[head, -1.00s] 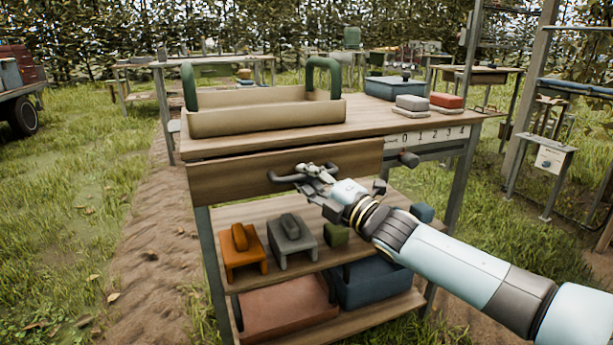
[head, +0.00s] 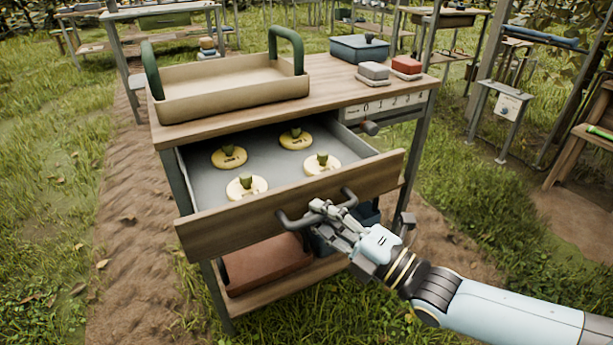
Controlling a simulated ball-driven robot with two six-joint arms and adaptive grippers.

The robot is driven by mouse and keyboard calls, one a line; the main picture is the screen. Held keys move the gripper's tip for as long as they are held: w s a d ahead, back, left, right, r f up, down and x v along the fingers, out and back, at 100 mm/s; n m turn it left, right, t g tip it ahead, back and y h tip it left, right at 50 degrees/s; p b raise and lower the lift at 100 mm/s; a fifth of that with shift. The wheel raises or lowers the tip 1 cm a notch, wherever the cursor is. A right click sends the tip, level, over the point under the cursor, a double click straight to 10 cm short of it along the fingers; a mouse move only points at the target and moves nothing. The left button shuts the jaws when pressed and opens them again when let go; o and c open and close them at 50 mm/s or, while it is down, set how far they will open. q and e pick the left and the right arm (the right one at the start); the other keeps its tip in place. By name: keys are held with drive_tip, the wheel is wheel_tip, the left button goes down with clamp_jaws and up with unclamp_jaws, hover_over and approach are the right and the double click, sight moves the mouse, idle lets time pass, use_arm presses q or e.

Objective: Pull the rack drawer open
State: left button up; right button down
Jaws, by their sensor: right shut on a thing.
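The rack drawer (head: 378,184) stands pulled out from under the wooden rack top (head: 190,131). Its wooden front faces me and its grey inside shows. Several round yellow discs with green knobs, such as the front left disc (head: 247,187), lie on the drawer floor. My right gripper (head: 322,212) is shut on the dark bar handle (head: 290,224) at the middle of the drawer front. My left gripper is not in view.
A beige tray (head: 235,97) with green handles stands on the rack top, beside a blue lidded box (head: 360,49) and a grey and a red block (head: 406,65). A reddish bin (head: 265,265) sits on the lower shelf.

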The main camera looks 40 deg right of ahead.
drive_tip(key=shift+s+a+p, duration=0.2)
drive_tip(key=shift+s+p, duration=0.05)
drive_tip(key=shift+s, duration=0.6)
drive_tip(key=shift+s+a+p, duration=0.2)
drive_tip(key=shift+s, duration=0.6)
drive_tip(key=c, duration=1.6)
unclamp_jaws()
drive_tip(key=shift+o, duration=0.2)
drive_tip(key=v, duration=1.2)
